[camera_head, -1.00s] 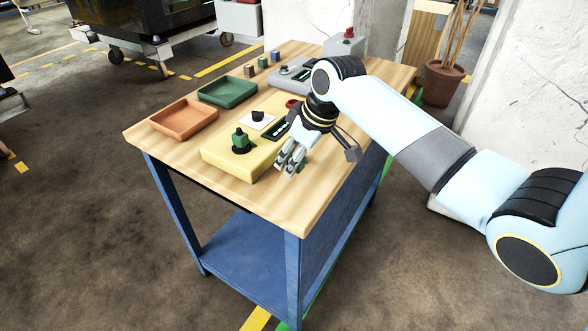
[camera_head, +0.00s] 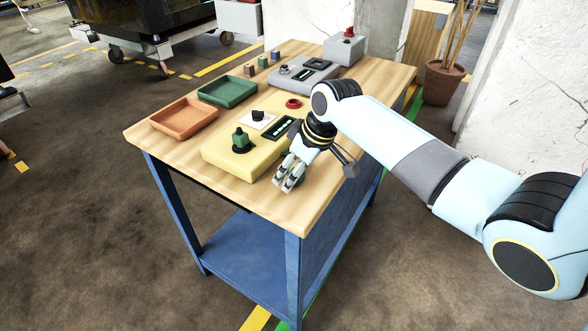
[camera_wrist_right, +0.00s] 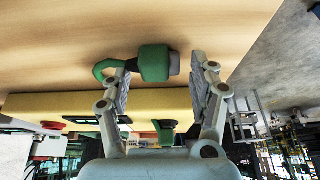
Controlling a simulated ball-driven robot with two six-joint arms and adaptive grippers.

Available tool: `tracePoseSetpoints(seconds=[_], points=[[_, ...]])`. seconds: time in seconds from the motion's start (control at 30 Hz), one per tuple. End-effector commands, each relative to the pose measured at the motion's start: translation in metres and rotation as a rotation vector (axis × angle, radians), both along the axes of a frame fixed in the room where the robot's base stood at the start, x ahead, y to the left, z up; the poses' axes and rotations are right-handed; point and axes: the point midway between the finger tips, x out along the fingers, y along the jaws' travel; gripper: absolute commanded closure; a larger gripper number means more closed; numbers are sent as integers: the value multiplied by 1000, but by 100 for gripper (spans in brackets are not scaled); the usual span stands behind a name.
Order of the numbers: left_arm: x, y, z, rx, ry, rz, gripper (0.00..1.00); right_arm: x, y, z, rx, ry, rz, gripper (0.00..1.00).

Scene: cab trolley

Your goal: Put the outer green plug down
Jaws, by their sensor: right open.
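A green plug (camera_wrist_right: 155,63) with a grey end and a curved green tail shows between the fingertips in the right wrist view, against the wooden tabletop. My right gripper (camera_wrist_right: 160,75) is open, with a finger on each side of the plug and a visible gap at the right finger. In the head view my right gripper (camera_head: 288,184) is low over the table, beside the near right side of the yellow box (camera_head: 222,156), and mostly hides this plug. Another green plug (camera_head: 240,138) stands upright on a black round base on the box. My left gripper is not in view.
An orange tray (camera_head: 184,119) and a green tray (camera_head: 228,92) lie to the left. Small blocks, a grey panel (camera_head: 305,75) and a grey box with a red button (camera_head: 344,48) are further back. The wooden table's near corner (camera_head: 290,220) is bare.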

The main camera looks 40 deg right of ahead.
Motion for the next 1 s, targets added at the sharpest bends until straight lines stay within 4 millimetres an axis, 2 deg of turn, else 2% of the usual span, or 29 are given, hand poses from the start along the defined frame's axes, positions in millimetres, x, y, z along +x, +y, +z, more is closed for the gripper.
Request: tracePoseSetpoints(seconds=[0.17,0.23,0.5,0.7,0.83,1.0], points=[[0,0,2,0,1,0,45,-1,-1,7,-1,0,0,40],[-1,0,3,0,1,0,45,-4,-3,16,0,-2,1,40],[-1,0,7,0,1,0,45,-25,-12,72,-4,-4,1,40],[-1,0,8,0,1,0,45,-37,-17,103,-3,-2,0,40],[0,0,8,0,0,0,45,-41,-17,112,0,0,1,40],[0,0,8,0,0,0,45,-42,-18,114,1,0,0,40]])
